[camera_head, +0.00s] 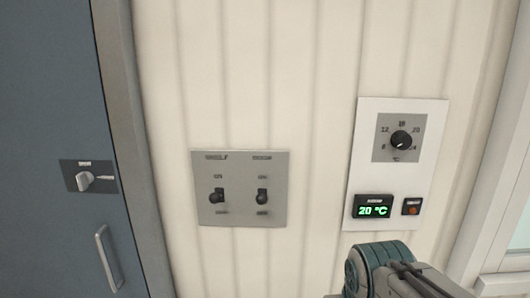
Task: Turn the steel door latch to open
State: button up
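The steel door latch (86,181) is a small light-grey turn knob on a dark plate, on the blue-grey door (40,115) at the left. Its grip appears roughly upright and slightly tilted. Small lettering sits above it and to its right, too small to read surely. A pale vertical pull handle (108,258) is below the latch on the same door. The door looks closed against its grey frame (122,100). My gripper is not in view; only a teal and dark part of my arm shows at the bottom right, well away from the latch.
A grey panel (240,215) with two dark toggle switches is on the cream ribbed wall (230,70). Right of it, a white panel (360,140) holds a black dial (401,139), a green "20 °C" display (373,206) and a small button (411,206). A pale frame (490,180) stands far right.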

aim_at(84, 179)
jog(key=u, duration=1.95)
